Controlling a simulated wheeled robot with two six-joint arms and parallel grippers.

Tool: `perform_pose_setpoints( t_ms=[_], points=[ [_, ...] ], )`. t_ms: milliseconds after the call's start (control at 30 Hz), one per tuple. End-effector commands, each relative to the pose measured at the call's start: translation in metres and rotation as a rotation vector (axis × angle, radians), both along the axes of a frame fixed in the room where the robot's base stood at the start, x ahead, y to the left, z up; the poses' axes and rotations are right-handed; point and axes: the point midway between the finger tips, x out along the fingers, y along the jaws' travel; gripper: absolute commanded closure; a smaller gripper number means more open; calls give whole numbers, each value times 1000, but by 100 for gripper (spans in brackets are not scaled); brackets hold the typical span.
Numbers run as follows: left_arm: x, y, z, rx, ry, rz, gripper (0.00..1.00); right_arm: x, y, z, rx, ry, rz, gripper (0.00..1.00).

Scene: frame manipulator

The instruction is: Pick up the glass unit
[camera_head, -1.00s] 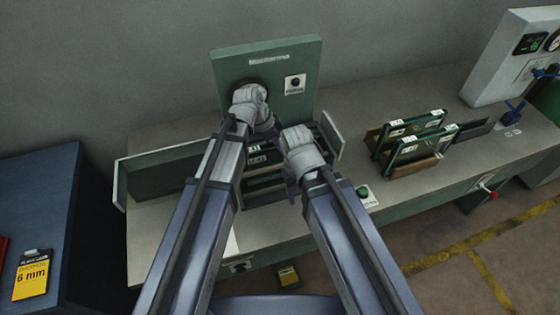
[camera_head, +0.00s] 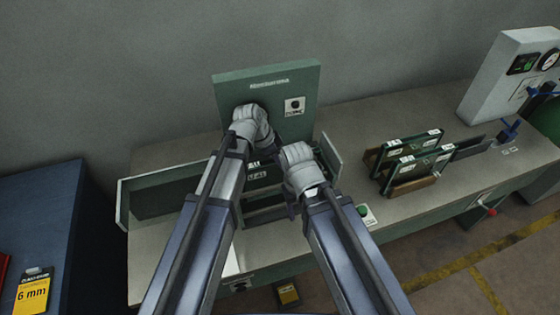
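Glass units in dark green frames with white labels (camera_head: 408,160) stand upright in a wooden rack (camera_head: 410,186) on the bench, right of my arms. A green machine (camera_head: 264,92) with an upright panel stands in front of me, with slotted dark bars (camera_head: 262,196) below it. My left gripper (camera_head: 262,138) is at the lower part of the panel, its fingers mostly hidden by the wrist. My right gripper (camera_head: 294,196) is over the right side of the slots, its fingers also largely hidden. I cannot tell whether either gripper holds anything.
A green side tray (camera_head: 160,198) is at the left. A grey gauge panel (camera_head: 520,70) with a blue valve stands at the far right. A yellow 6 mm label (camera_head: 33,294) is on the dark blue cabinet.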

Motion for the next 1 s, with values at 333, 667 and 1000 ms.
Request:
perform_pose_setpoints(
  t_ms=[333,667,1000],
  points=[
    [0,0,41,-1,0,0,100,0,0,40,2,0,-7,43],
    [0,0,75,-1,0,0,100,0,0,75,2,1,-11,43],
    [0,0,112,-1,0,0,100,-1,0,112,1,2,-8,43]
  ],
)
